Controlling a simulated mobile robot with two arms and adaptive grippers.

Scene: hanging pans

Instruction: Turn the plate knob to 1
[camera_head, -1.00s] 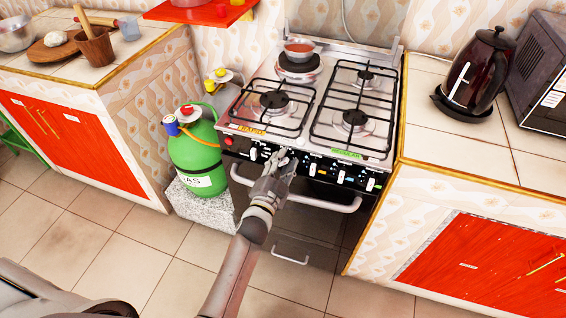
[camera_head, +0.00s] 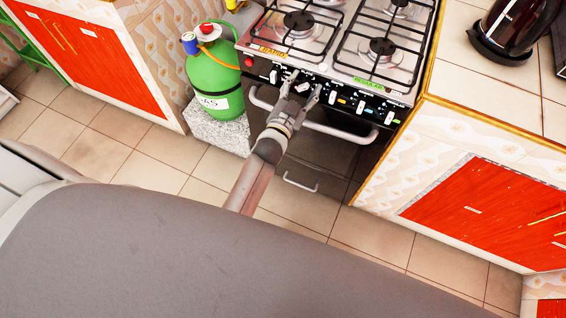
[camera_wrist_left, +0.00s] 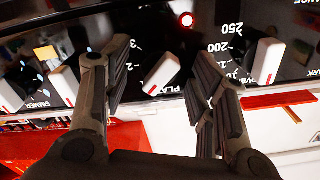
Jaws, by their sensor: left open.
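The plate knob (camera_wrist_left: 161,75) is a white knob with a red line, on the black control panel (camera_head: 345,101) of the stove. In the left wrist view it stands tilted, its top leaning right, beside partly hidden lettering starting "PLAT". My left gripper (camera_head: 303,82) is open in front of the panel. In the left wrist view its fingers (camera_wrist_left: 164,58) stand on either side of the plate knob, with gaps showing on both sides. The "1" mark cannot be made out. My right gripper is not in view.
Other white knobs flank the fingers, one at left (camera_wrist_left: 64,85) and one at right (camera_wrist_left: 267,62). A green gas bottle (camera_head: 214,78) stands left of the stove.

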